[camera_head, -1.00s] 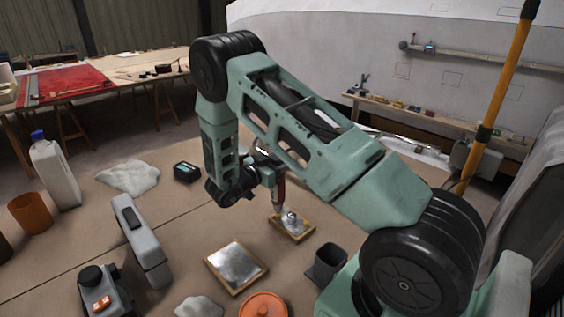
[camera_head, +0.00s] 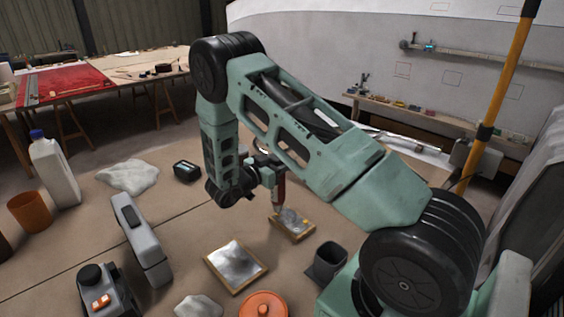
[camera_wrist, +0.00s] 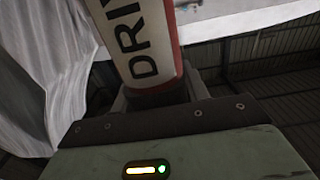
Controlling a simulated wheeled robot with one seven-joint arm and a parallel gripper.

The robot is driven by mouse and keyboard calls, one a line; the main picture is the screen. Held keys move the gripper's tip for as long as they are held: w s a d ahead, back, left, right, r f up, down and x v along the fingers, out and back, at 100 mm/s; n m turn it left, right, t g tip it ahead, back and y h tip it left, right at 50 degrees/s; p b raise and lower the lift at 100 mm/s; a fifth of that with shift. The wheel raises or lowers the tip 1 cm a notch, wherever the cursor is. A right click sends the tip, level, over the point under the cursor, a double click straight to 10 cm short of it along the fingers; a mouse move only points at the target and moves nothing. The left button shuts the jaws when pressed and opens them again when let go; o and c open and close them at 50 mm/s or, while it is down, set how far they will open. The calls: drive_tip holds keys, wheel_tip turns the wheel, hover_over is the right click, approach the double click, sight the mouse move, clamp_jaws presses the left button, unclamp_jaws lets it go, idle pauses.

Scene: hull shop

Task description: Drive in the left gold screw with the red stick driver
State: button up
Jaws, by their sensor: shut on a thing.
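My gripper (camera_head: 277,180) is shut on the red stick driver (camera_head: 281,191), which hangs down almost upright. In the wrist view the driver (camera_wrist: 145,40) is red with a white label and black letters reading "DRI". Its tip points down at a small wood-edged metal plate (camera_head: 299,231) on the table. The tip is over or on that plate; I cannot tell if it touches. No gold screw can be made out; the spot under the tip is small and blurred.
A second wood-framed metal plate (camera_head: 236,266) lies nearer and to the left. A dark square cup (camera_head: 327,262), an orange round lid (camera_head: 263,305), a grey tool (camera_head: 141,240) and a black box (camera_head: 187,171) stand around. Bare table lies left of the small plate.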

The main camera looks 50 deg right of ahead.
drive_tip(key=shift+f+b, duration=0.6)
idle(2.3)
drive_tip(key=shift+r, duration=0.1)
idle(0.3)
